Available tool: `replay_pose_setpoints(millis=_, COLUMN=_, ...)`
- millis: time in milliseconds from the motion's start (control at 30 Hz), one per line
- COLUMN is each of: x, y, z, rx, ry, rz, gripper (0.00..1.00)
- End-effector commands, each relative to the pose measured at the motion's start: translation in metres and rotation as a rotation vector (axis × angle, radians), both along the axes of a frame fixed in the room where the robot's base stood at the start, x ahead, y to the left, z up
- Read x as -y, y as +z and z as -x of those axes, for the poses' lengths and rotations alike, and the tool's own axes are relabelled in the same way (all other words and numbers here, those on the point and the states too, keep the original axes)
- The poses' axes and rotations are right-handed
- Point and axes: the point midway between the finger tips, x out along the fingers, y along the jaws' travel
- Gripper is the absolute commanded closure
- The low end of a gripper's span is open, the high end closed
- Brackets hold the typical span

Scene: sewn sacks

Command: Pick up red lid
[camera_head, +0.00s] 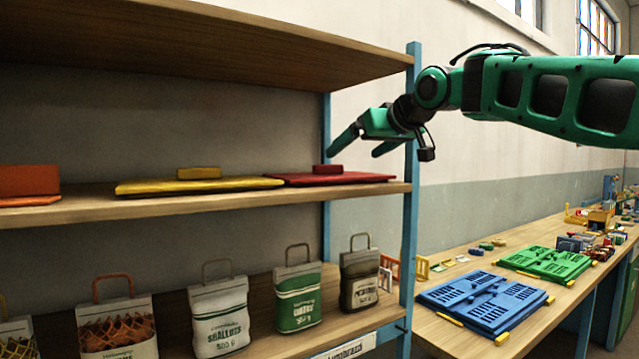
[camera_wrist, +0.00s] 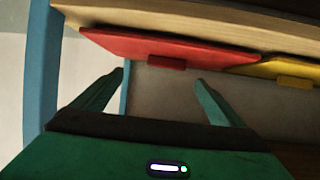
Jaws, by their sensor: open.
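The red lid (camera_head: 348,179) is a flat plate with a block handle on top. It lies on the middle shelf at its right end, beside the blue post. In the wrist view the red lid (camera_wrist: 200,50) shows across the top, with its handle below the plate. My gripper (camera_head: 359,145) is open and empty, above and close to the red lid's handle. In the wrist view the two fingers of my gripper (camera_wrist: 158,80) are spread wide, with the handle beyond them and between their tips.
A yellow lid (camera_head: 150,187) lies directly left of the red one, and an orange lid (camera_head: 30,201) farther left. The blue post (camera_head: 411,200) stands close by my gripper. The upper shelf (camera_head: 200,40) is overhead. Several sacks, such as the green one (camera_head: 298,298), stand below.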

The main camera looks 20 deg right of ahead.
Motion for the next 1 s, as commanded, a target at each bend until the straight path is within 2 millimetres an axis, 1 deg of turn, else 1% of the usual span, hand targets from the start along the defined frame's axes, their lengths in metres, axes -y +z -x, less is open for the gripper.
replay_pose_setpoints(millis=133, x=-0.013, y=-0.005, z=-0.014, rx=0.001, ry=0.013, rz=0.001, gripper=0.08)
replay_pose_setpoints(millis=300, x=-0.026, y=-0.015, z=-0.037, rx=-0.001, ry=0.022, rz=0.000, gripper=0.08)
replay_pose_setpoints(millis=567, x=-0.036, y=-0.024, z=-0.057, rx=0.000, ry=0.023, rz=0.001, gripper=0.08)
replay_pose_setpoints(millis=700, x=-0.046, y=-0.031, z=-0.074, rx=-0.001, ry=0.024, rz=0.000, gripper=0.08)
replay_pose_setpoints(millis=800, x=-0.049, y=-0.036, z=-0.085, rx=-0.001, ry=0.024, rz=0.000, gripper=0.08)
replay_pose_setpoints(millis=900, x=-0.050, y=-0.038, z=-0.091, rx=0.001, ry=0.023, rz=0.001, gripper=0.08)
replay_pose_setpoints(millis=1000, x=-0.050, y=-0.038, z=-0.093, rx=0.001, ry=0.022, rz=0.001, gripper=0.08)
